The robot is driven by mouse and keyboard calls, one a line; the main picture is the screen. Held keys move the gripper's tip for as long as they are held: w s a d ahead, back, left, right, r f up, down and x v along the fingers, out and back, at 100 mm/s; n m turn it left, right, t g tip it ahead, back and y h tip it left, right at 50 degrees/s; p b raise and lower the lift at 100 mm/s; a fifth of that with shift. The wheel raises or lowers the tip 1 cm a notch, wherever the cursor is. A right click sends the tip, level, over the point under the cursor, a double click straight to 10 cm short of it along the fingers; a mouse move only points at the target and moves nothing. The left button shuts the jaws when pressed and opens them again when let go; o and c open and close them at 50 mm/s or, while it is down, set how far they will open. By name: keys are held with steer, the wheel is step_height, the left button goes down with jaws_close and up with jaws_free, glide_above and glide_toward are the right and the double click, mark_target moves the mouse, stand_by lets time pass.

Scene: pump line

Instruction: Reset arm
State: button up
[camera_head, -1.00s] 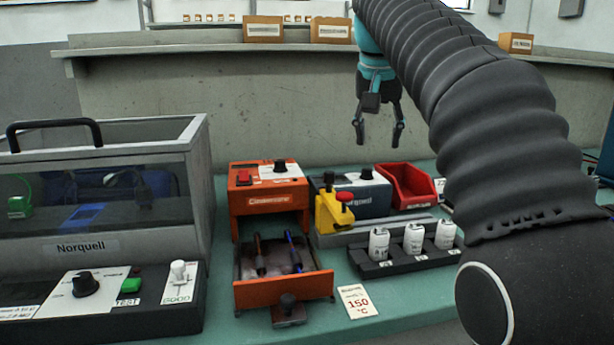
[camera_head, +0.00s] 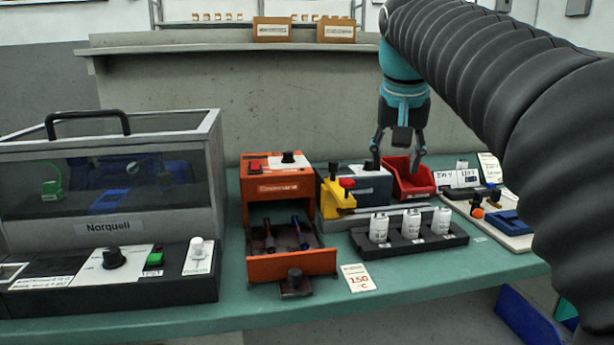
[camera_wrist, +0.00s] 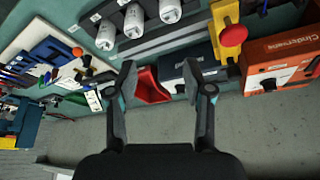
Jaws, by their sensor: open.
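My gripper (camera_head: 397,165) hangs from my black-sleeved arm above the back of the green bench, just in front of the red bin (camera_head: 410,180) in the head view. It is open, and nothing shows between its fingers. In the wrist view the two fingers of my gripper (camera_wrist: 168,84) are spread apart, with the red bin (camera_wrist: 150,88) between and beyond them. I cannot tell the exact height of the fingertips above the bin.
An orange Cinderware unit (camera_head: 275,187) has its drawer open with two pens or tools inside. A black rack (camera_head: 408,243) holds three white cylinders. A yellow clamp (camera_head: 337,195), a Norquell cabinet (camera_head: 110,230) and a white board (camera_head: 500,228) stand nearby.

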steer(key=s+f+n, duration=0.1)
steer(key=s+f, duration=1)
steer(key=f, duration=0.2)
steer(key=s+f+n+t+y, duration=0.1)
steer(key=s+f, duration=1)
steer(key=f, duration=0.3)
steer(key=shift+d+n, duration=0.4)
